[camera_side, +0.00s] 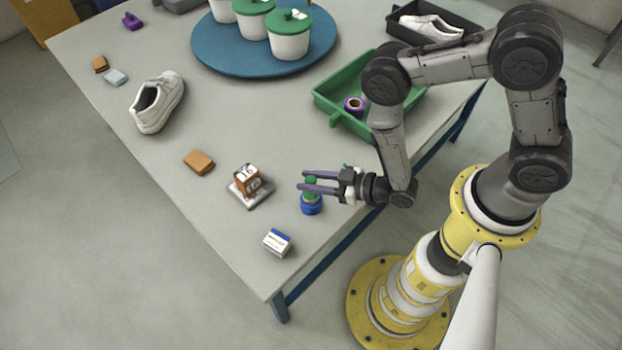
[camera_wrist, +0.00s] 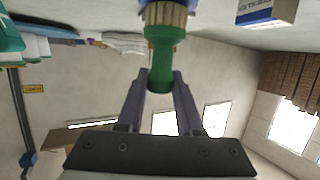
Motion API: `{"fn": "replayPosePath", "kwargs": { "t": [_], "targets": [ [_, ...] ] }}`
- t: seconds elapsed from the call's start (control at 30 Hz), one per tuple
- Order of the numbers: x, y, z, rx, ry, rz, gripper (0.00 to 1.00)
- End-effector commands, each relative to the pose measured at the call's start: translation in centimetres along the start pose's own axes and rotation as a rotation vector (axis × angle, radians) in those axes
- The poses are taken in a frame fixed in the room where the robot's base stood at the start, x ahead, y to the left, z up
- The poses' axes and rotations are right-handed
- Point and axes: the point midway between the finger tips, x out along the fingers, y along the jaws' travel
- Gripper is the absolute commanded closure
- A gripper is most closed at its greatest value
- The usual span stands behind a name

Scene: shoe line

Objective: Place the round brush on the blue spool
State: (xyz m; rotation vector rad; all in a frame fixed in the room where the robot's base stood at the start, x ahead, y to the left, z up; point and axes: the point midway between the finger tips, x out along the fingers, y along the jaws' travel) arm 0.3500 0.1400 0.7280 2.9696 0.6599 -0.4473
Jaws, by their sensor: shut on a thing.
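My gripper (camera_side: 302,180) is shut on the round brush (camera_side: 311,183), near the table's front edge. In the wrist view the fingers (camera_wrist: 163,76) close on its green handle (camera_wrist: 164,50), with tan bristles at the far end. The blue spool (camera_side: 311,206) stands on the table directly under the brush. In the wrist view only a little blue shows around the bristles at the top edge. The brush looks upright and in line with the spool. I cannot tell whether the bristles touch the spool.
A dice-like block on a grey plate (camera_side: 247,185) and a white-and-blue box (camera_side: 277,242) are left of the spool. A green tray (camera_side: 334,111) holding a purple roll (camera_side: 354,105) lies behind. A white shoe (camera_side: 158,103) and brown block (camera_side: 199,161) lie farther left.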

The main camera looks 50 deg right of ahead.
Motion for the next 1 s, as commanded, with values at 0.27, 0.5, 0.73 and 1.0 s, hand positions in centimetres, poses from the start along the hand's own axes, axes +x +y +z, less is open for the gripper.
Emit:
{"fn": "replayPosePath", "kwargs": {
  "t": [0.27, 0.5, 0.73, 1.0],
  "targets": [
    [0.1, 0.0, 0.3, 0.000, -0.001, 0.000, 0.47],
    [0.1, 0.0, 0.2, 0.000, 0.000, 0.000, 0.35],
    [-0.4, 0.0, 0.0, 0.000, -0.002, 0.001, 0.35],
    [-4.8, 0.1, 0.0, 0.001, -0.003, 0.002, 0.35]
  ]
}}
